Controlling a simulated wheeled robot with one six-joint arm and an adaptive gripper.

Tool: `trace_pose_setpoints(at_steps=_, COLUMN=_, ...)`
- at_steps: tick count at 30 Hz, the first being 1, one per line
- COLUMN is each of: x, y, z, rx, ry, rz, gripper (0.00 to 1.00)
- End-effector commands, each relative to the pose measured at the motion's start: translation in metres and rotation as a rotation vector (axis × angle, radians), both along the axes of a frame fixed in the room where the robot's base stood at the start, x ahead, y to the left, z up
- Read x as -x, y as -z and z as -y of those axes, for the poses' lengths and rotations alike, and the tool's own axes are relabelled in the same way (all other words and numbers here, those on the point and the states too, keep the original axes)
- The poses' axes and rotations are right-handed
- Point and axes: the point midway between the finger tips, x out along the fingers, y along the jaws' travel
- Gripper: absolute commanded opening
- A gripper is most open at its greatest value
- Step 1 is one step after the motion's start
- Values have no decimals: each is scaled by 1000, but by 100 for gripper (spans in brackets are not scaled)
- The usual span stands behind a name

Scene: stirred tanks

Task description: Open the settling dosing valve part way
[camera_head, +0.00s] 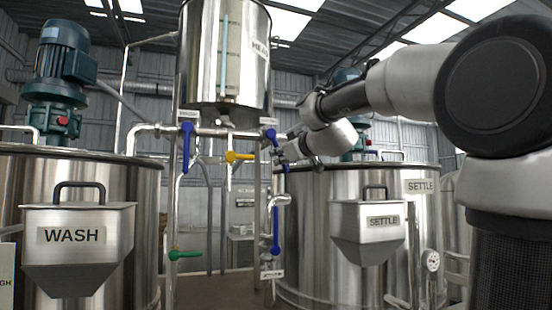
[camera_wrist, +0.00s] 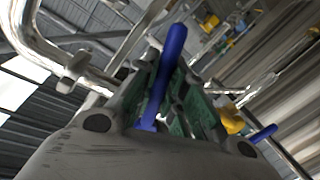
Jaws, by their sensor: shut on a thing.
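A blue lever (camera_head: 272,136) sits on the right end of the pipe under the raised steel tank, below a small label too small to read. In the wrist view the blue lever (camera_wrist: 172,55) stands between my fingers. My gripper (camera_head: 279,154) is shut on this lever, and the green finger pads lie on both sides of it. The lever tilts down to the right in the head view. The valve body is partly hidden by the fingers. The SETTLE tank (camera_head: 310,230) stands to the right below my arm.
Another blue lever (camera_head: 187,147) hangs down on the left pipe. A yellow lever (camera_head: 239,156) is between them. A lower blue lever (camera_head: 276,231) and a green lever (camera_head: 186,254) are on nearby pipes. The WASH tank (camera_head: 148,220) stands left. Pipes crowd the gripper.

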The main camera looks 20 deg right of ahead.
Motion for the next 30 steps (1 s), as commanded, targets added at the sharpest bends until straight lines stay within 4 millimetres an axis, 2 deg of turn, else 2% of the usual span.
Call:
trace_pose_setpoints(at_steps=12, x=0, y=-6, z=11, rx=184, ry=0, rz=-10, gripper=0)
trace_pose_setpoints(at_steps=27, x=0, y=-7, z=12, rx=204, ry=0, rz=-10, gripper=0)
trace_pose_setpoints(at_steps=28, x=0, y=-7, z=12, rx=204, ry=0, rz=-10, gripper=16)
trace_pose_setpoints(at_steps=30, x=0, y=-7, z=12, rx=204, ry=0, rz=-10, gripper=29)
